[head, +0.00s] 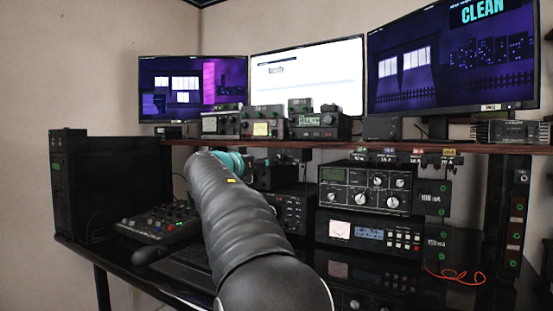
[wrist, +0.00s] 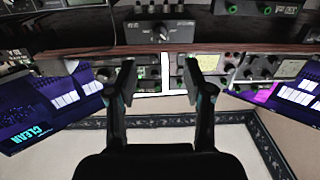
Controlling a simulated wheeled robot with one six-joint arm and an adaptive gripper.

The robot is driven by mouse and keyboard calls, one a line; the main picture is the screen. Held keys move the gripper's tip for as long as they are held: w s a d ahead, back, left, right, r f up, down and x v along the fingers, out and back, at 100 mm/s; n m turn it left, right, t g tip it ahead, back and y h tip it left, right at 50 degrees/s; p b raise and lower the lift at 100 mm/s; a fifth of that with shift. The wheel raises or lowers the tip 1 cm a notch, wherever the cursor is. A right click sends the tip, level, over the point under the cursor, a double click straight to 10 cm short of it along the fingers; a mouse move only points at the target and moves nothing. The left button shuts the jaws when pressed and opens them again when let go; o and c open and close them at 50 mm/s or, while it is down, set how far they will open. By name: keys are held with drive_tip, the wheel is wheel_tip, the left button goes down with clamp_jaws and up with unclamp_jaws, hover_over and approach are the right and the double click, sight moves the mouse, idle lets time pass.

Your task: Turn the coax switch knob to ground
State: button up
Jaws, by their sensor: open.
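In the wrist view, which looks upside down, a black box with one central knob (wrist: 162,32) and small pale markings sits at top centre, beyond my fingertips. It looks like the coax switch, but its labels are too small to read. The knob has a pale pointer line; which marking it points to I cannot tell. My gripper (wrist: 159,77) is open and empty, its two black fingers spread apart, with the knob between their lines and not touched. In the head view my arm hides the gripper and most of the area behind it.
A brown shelf edge (wrist: 90,53) runs close by the box. Radios (head: 365,190) stand to the right of my arm in the head view, and a mixer (head: 160,222) to the left. Three monitors (head: 305,78) stand above the shelf. A red cable (head: 455,276) lies at right.

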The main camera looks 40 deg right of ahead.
sight(281, 159)
drive_tip(key=p+x, duration=0.3)
drive_tip(key=x, duration=0.8)
drive_tip(key=shift+w+d+p, duration=0.15)
drive_tip(key=shift+d+p, duration=0.15)
drive_tip(key=shift+p, duration=0.1)
clamp_jaws()
